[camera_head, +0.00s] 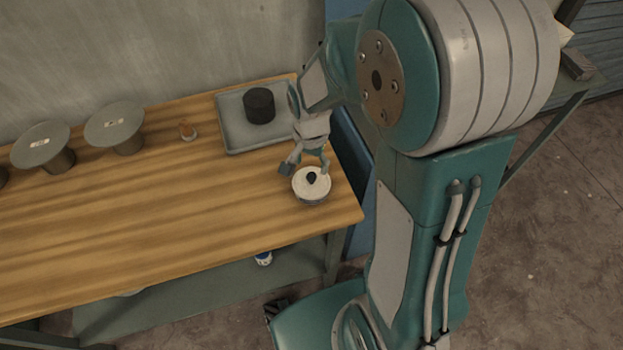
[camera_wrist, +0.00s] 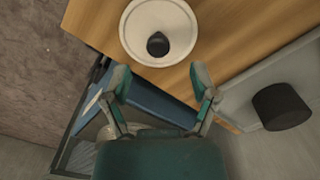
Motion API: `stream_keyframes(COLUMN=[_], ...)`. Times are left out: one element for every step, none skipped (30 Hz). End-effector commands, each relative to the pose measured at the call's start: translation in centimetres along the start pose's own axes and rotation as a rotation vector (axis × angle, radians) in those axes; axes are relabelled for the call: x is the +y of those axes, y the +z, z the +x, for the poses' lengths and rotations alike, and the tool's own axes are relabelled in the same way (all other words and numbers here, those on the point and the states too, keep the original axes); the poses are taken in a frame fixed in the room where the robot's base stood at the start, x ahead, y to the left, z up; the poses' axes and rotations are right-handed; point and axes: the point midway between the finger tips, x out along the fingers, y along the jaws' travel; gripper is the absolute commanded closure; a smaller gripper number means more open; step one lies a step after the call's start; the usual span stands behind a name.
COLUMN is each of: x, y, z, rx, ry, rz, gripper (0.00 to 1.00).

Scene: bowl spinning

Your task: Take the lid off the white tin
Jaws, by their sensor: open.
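The white tin (camera_head: 311,192) stands on the wooden table near its right end, with its white lid (camera_head: 302,184) and black knob (camera_head: 311,177) on top. In the wrist view the round white lid (camera_wrist: 170,22) shows at the top, with its black knob (camera_wrist: 158,44) facing the camera. My gripper (camera_head: 306,171) is open and empty, close to the tin, its fingers just behind and over the lid's edge in the head view. In the wrist view my gripper's fingertips (camera_wrist: 160,80) are spread apart, below the knob, with nothing between them.
A grey tray (camera_head: 235,122) holding a black cylinder (camera_head: 259,105) lies behind the tin. The table's front middle (camera_head: 150,220) is clear.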

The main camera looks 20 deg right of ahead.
Motion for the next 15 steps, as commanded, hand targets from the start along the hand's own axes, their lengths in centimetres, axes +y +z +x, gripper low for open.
stream_keyframes(x=[0.1, 0.1, 0.3, 0.3, 0.4, 0.5, 0.5, 0.5, 0.5, 0.5, 0.5, 0.5, 0.5, 0.5, 0.4], y=[0.1, 0.1, 0.0, 0.0, 0.0, -0.1, -0.1, -0.2, -0.2, -0.2, -0.2, -0.2, -0.2, -0.2, -0.2], z=[0.6, 1.0, 1.6, 2.2, 2.7, 3.3, 3.7, 4.1, 4.5, 4.7, 4.9, 5.0, 5.1, 5.1, 5.0], rx=[-0.002, -0.003, -0.004, -0.005, -0.006, -0.005, -0.005, -0.005, -0.005, -0.005, -0.004, -0.003, -0.003, -0.003, -0.002], ry=[0.003, 0.003, 0.004, 0.004, 0.004, 0.003, 0.003, 0.002, 0.001, 0.0, -0.001, -0.001, -0.002, -0.002, -0.001], rz=[-0.001, -0.001, 0.0, 0.0, 0.0, 0.0, 0.0, 0.0, 0.0, 0.0, 0.0, 0.0, 0.0, 0.0, 0.0], gripper=[0.24, 0.24, 0.24, 0.24, 0.24, 0.24, 0.24, 0.24, 0.24, 0.24, 0.24, 0.24, 0.24, 0.24, 0.24])
